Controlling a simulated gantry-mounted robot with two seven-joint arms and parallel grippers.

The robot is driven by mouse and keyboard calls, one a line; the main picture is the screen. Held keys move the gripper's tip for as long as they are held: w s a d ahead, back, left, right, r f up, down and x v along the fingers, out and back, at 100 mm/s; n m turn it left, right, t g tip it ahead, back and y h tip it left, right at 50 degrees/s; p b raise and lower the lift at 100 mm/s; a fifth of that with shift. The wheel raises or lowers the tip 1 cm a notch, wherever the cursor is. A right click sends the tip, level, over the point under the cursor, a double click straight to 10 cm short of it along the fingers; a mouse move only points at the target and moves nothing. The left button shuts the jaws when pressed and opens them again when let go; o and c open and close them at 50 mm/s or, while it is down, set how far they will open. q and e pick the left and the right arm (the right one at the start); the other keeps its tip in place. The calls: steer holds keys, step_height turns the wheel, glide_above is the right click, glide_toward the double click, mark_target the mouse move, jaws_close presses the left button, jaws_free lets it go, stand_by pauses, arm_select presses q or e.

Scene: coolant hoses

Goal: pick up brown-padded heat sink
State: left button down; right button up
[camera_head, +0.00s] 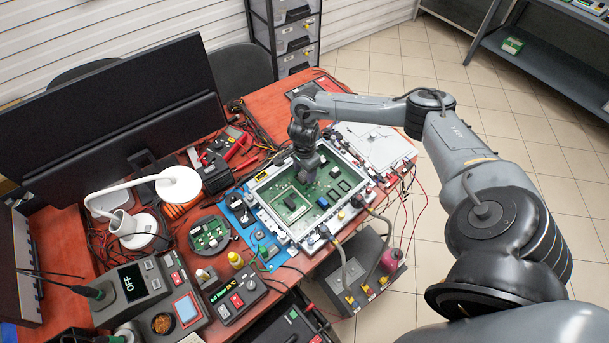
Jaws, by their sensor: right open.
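My right arm comes in from the right, and its gripper (306,177) points down over the green circuit board (305,212) in the metal frame. The right gripper is open. Its fingertips are small and dark, and I cannot tell whether they touch anything. A brown-padded heat sink cannot be made out at this size; the gripper may hide part of the board. A dark block (289,203) stands on the board to the lower left of the gripper. A small blue part (323,203) sits below the gripper. My left gripper is not in view.
The orange-red table (65,240) is crowded. A monitor (115,110) stands at the back left, with a white lamp (178,186) before it. A soldering station (130,284) is at the front left. Cables and hoses (345,262) hang off the table's front right edge.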

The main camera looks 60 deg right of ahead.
mark_target(304, 173)
steer(key=shift+c, duration=0.4)
jaws_close()
steer(key=shift+r, duration=0.8)
step_height(304, 173, up, 2)
steer(key=shift+r, duration=0.2)
steer(key=s+d+r, duration=0.7)
steer(key=s+d, duration=0.1)
steer(key=shift+d+p, duration=0.3)
